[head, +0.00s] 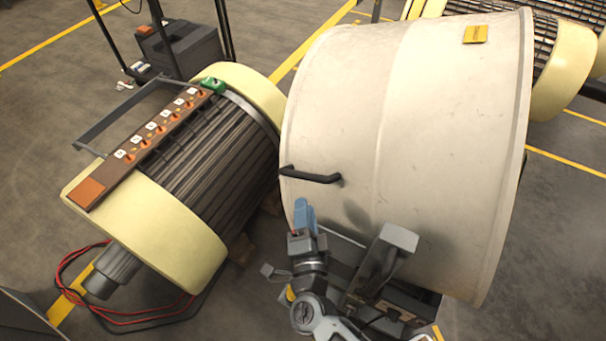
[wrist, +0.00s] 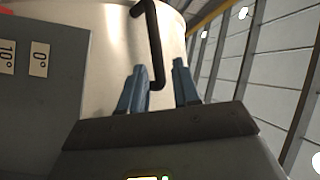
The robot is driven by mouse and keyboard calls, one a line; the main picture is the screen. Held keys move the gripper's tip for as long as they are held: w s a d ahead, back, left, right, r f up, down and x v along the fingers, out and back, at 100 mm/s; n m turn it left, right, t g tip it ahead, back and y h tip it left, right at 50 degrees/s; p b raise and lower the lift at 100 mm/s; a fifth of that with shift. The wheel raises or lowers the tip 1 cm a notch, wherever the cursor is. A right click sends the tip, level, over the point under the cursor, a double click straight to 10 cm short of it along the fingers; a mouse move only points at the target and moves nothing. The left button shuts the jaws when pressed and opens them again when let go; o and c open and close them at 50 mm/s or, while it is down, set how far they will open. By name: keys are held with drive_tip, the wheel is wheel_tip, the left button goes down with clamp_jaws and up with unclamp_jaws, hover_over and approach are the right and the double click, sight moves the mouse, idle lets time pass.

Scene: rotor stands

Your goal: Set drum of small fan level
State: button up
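The drum (head: 400,120) is a large off-white cylinder on its side, also seen in the wrist view (wrist: 100,35). A black bar handle (head: 312,177) sticks out near its left rim. My gripper (head: 304,205) has blue fingers and is just below the handle in the head view. In the wrist view the fingers (wrist: 160,72) are apart, with the black handle (wrist: 155,45) showing in the gap between them. I cannot tell whether it lies fully between the fingers; they are not closed on it. A grey plate (wrist: 40,90) at left carries 10° and 0° labels.
A grey stand part (head: 385,255) rises right of my gripper, close to the drum. A cream-ended rotor (head: 205,150) with a brown bar (head: 140,145) lies at left. Red and black cables (head: 110,310) lie on the floor. Another rotor (head: 560,70) is at the upper right.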

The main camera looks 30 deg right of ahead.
sight(303, 176)
drive_tip(key=shift+m+h, duration=0.3)
drive_tip(key=shift+m, duration=0.1)
drive_tip(key=shift+f+p+x, duration=0.15)
drive_tip(key=shift+x, duration=1.65)
drive_tip(key=shift+f+p+x, duration=0.1)
drive_tip(key=shift+f+x, duration=0.05)
drive_tip(key=shift+x, duration=1.7)
drive_tip(key=shift+f+p+x, duration=0.15)
drive_tip(key=shift+x, duration=1.65)
drive_tip(key=shift+c, duration=0.3)
clamp_jaws()
